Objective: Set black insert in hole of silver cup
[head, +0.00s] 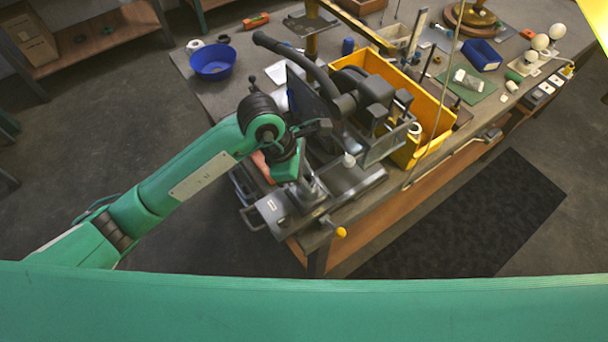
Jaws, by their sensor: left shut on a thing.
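My left arm comes in from the left, and its gripper (309,186) points down at the near left corner of the workbench, over a grey metal vise-like fixture. The fingers are small and partly hidden by the green wrist. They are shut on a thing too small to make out. I cannot identify the black insert for sure. A small pale, rounded piece (348,160) stands on the fixture to the right of the gripper; I cannot tell whether it is the silver cup. My right gripper is not in view.
A yellow bin (437,105) and bulky black equipment (375,90) stand close to the right of my left wrist. A blue bowl (212,62) stands behind. A yellow-knobbed lever (341,232) sticks out at the bench edge. A dark mat (480,215) lies on the floor.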

